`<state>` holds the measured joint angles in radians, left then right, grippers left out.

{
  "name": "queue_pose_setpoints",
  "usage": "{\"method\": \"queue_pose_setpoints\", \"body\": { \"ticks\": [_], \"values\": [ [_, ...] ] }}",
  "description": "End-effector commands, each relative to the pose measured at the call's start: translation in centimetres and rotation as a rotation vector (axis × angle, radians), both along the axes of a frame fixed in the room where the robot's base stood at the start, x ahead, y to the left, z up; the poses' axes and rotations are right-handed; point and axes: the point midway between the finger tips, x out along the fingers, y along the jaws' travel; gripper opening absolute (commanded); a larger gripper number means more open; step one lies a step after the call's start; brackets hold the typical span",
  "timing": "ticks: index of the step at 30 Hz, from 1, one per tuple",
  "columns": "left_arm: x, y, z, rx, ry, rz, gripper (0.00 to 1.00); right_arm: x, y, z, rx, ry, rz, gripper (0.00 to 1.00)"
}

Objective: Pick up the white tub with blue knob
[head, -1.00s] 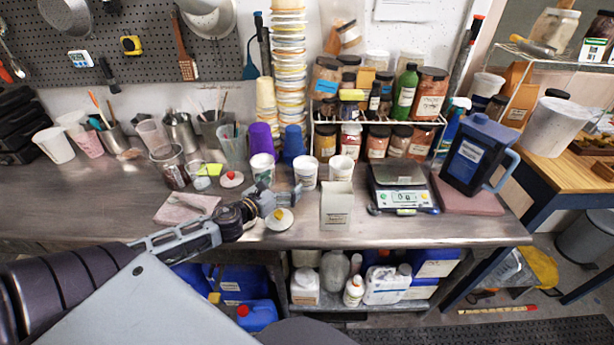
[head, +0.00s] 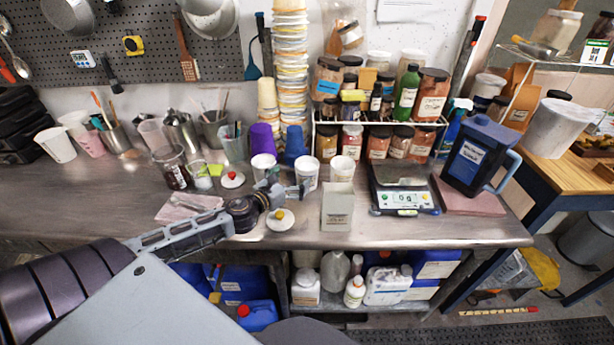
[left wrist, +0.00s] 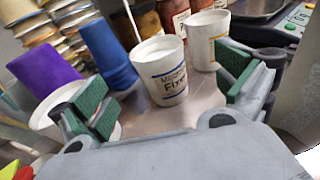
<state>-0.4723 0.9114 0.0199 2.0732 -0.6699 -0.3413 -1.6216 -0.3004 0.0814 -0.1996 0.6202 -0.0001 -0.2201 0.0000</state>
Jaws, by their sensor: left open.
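White tubs stand in a row on the metal bench: one at the left (head: 263,169), one in the middle (head: 307,174) and one at the right (head: 342,169). I cannot make out a blue knob on any of them. My left gripper (head: 284,188) is open and empty, just in front of the left and middle tubs. In the left wrist view, the middle tub (left wrist: 163,75), labelled with dark and blue print, stands upright beyond and between the green-padded fingertips (left wrist: 165,92), apart from them. The right gripper is not in view.
A lid with a yellow knob (head: 280,219) lies below my gripper, and one with a red knob (head: 232,180) to its left. A pale box (head: 337,208) stands to the right. Blue cups (head: 294,143) and a purple cup (head: 262,139) stand behind. A scale (head: 402,199) is farther right.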

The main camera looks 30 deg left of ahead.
Motion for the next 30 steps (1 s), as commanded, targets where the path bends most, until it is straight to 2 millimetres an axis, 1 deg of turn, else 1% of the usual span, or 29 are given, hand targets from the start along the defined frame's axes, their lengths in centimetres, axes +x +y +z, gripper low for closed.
{"method": "queue_pose_setpoints", "body": {
  "ticks": [22,30],
  "values": [
    [3.7,-0.1,-0.4,0.001,-0.002,0.0,1.0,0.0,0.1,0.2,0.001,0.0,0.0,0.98],
    [4.5,-0.2,-0.6,0.0,0.0,-0.001,1.0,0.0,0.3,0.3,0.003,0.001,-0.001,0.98]
  ]
}}
